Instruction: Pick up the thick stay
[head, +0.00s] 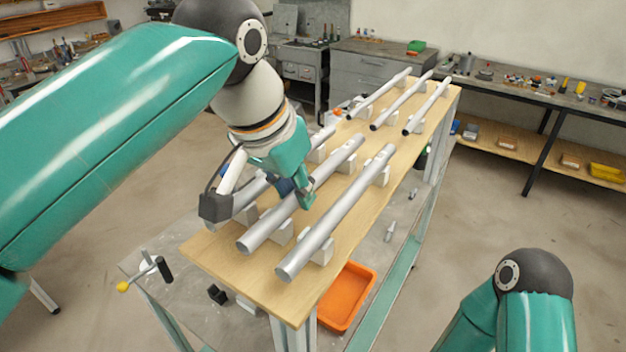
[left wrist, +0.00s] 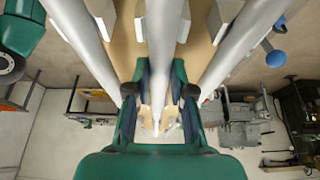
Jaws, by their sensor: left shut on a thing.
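Three thick grey tubes lie side by side on the near half of a wooden board, on pale blocks. My left gripper (head: 296,192) is shut on the middle thick tube (head: 266,229), about midway along it. In the left wrist view its fingers (left wrist: 160,92) stand on both sides of that tube (left wrist: 163,35). The tube looks low over its blocks; I cannot tell whether it touches them. The right thick tube (head: 330,220) is free. The left thick tube (head: 252,193) is partly hidden by my gripper. My right gripper is out of view.
Three thinner tubes (head: 395,98) lie on the far half of the wooden board (head: 215,249). An orange tray (head: 348,297) is on the lower shelf. A bench (head: 520,82) with small items stands behind at right. Neighbouring tubes run close to the left gripper.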

